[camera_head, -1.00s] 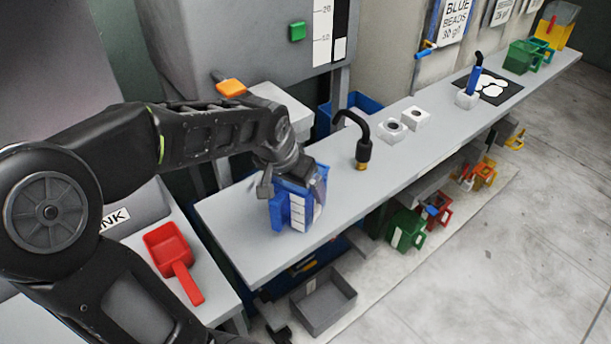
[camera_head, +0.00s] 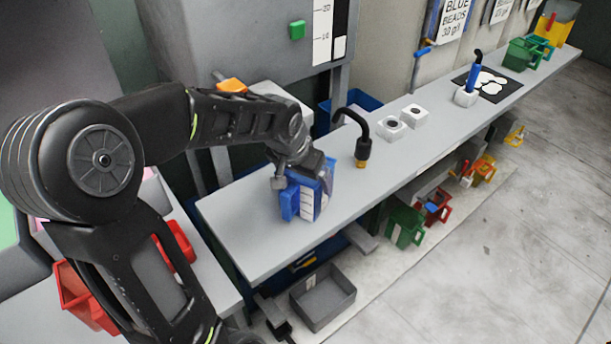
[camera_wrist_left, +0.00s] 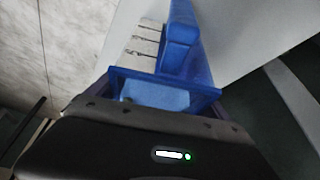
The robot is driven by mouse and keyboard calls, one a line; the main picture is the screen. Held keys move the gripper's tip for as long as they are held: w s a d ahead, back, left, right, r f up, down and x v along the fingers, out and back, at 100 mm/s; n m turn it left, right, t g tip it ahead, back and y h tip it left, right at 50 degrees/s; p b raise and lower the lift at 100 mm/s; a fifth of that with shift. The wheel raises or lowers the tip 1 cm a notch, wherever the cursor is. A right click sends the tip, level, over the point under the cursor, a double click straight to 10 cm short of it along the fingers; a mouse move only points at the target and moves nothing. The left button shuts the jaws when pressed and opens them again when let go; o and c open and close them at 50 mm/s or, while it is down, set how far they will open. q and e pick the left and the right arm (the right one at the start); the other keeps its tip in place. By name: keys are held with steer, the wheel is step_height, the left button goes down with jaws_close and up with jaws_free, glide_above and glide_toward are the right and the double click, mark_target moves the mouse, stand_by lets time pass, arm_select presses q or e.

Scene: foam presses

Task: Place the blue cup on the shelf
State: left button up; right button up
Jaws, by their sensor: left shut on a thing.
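The blue cup (camera_head: 311,205) has a white marked label and a blue handle. My left gripper (camera_head: 305,177) is shut on its upper part. The cup is over the near end of the long grey shelf (camera_head: 235,235); I cannot tell whether its base touches the surface. In the left wrist view the cup (camera_wrist_left: 182,45) reaches away from the gripper, with its open rim nearest and its handle and label beyond. The fingertips are largely hidden there. My right gripper is not in view.
A black curved nozzle (camera_head: 362,150) stands behind the cup, with two white blocks (camera_head: 389,128) farther along. A grey tray (camera_head: 323,297) and several coloured cups, including a green one (camera_head: 405,226), are below the shelf. Bare shelf lies right of the cup.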

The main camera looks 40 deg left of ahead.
arm_select(q)
steer(key=shift+f, duration=0.2)
steer(key=o, duration=1.2)
steer(key=shift+c, duration=0.2)
steer(key=shift+r, duration=0.1)
steer(key=shift+r, duration=0.35)
steer(key=v, duration=1.1)
steer(key=shift+s+r, duration=0.2)
steer(key=shift+s, duration=0.05)
